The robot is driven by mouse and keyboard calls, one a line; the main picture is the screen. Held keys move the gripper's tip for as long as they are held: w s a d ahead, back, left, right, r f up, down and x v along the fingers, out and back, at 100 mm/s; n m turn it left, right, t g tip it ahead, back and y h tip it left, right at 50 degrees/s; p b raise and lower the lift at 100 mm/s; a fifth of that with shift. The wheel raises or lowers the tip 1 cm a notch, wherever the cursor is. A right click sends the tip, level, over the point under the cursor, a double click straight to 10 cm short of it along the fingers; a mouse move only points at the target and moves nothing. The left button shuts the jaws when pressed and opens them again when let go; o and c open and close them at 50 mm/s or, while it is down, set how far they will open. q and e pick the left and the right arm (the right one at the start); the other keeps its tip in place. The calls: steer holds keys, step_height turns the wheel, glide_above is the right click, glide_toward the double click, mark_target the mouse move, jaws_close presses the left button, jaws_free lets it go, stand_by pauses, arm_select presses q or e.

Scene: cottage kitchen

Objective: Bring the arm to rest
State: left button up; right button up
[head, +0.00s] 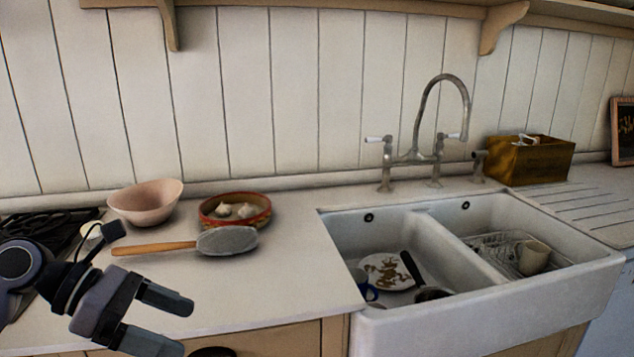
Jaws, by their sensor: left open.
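My left arm comes in at the lower left of the head view. Its gripper (172,322) is open, with nothing between its two fingers. It is over the front edge of the counter (270,285), left of the sink. A spatula (226,240) with a wooden handle lies on the counter behind the gripper, apart from it. My right gripper is not in view.
A pink bowl (146,203) and a red-rimmed dish (236,222) holding garlic-like bulbs stand at the back. A double sink (490,312) with dishes, a tall faucet (430,120) and a wooden box (530,162) are to the right. A dark hob (40,228) is behind my arm.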

arm_select(q)
steer(key=d+f+n+t+h, duration=0.1)
steer(key=d+n+t+h, duration=0.3)
steer(key=n, duration=0.5)
steer(key=d+f+n+t+h, duration=0.2)
steer(key=n+t, duration=0.4)
steer(key=n, duration=0.3)
steer(key=s+a+f+n+t+y, duration=0.2)
steer(key=f+n+y, duration=0.5)
steer(key=f+n, duration=0.3)
steer(key=s+a+f+n+t+y, duration=0.25)
steer(key=f+n+y, duration=0.4)
steer(key=n, duration=0.55)
steer(key=s+d+f+n+g+y, duration=0.1)
steer(key=s+f+n+g, duration=0.5)
steer(key=s+f, duration=0.3)
step_height(320, 180, down, 3)
steer(key=shift+s+f+n+y+p, duration=0.1)
steer(key=shift+s+n+y+p, duration=0.25)
steer(key=shift+n+p, duration=0.15)
steer(key=shift+g, duration=0.25)
